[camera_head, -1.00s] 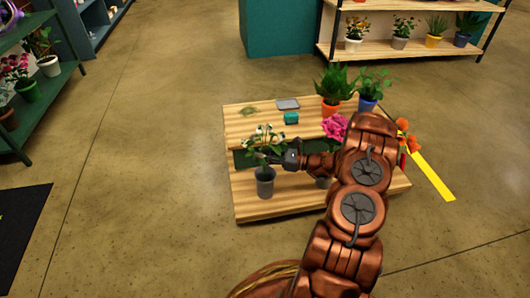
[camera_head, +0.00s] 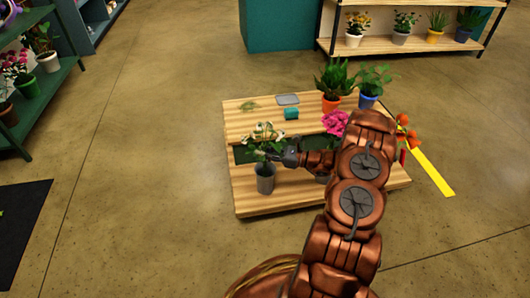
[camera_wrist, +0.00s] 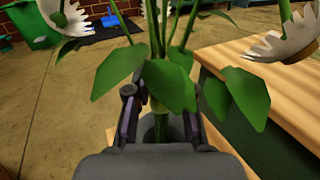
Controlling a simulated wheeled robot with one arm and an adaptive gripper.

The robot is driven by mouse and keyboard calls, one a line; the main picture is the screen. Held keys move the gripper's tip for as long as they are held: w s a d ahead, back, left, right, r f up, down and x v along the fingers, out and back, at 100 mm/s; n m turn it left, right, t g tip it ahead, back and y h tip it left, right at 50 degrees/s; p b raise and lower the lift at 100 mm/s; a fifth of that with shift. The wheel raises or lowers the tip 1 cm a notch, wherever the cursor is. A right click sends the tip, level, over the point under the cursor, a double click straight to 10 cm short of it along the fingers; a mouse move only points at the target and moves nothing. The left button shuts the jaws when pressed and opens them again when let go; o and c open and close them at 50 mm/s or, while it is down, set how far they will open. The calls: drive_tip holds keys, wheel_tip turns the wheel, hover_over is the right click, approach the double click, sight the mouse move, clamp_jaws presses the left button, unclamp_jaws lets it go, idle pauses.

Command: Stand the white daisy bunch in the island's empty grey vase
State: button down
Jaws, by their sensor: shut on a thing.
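The white daisy bunch (camera_head: 266,136) has white flowers and broad green leaves. My gripper (camera_head: 276,158) is shut on its stem from the right. In the wrist view my gripper's fingers (camera_wrist: 159,120) stand either side of the green stem, and daisy heads (camera_wrist: 290,40) show at the top edge. The grey vase (camera_head: 265,181) stands upright on the island's wooden front ledge, directly below the bunch. The stem's lower end is at the vase mouth (camera_wrist: 176,128); how deep it sits inside is hidden.

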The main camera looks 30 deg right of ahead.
drive_tip(key=shift+f, duration=0.4)
idle(0.7)
drive_tip(key=c, duration=0.9)
unclamp_jaws()
drive_tip(key=shift+c, duration=0.2)
drive_tip(key=shift+s+d, duration=0.1)
drive_tip(key=v, duration=1.1)
drive_tip(key=shift+s+d, duration=0.25)
drive_tip(key=shift+d, duration=0.05)
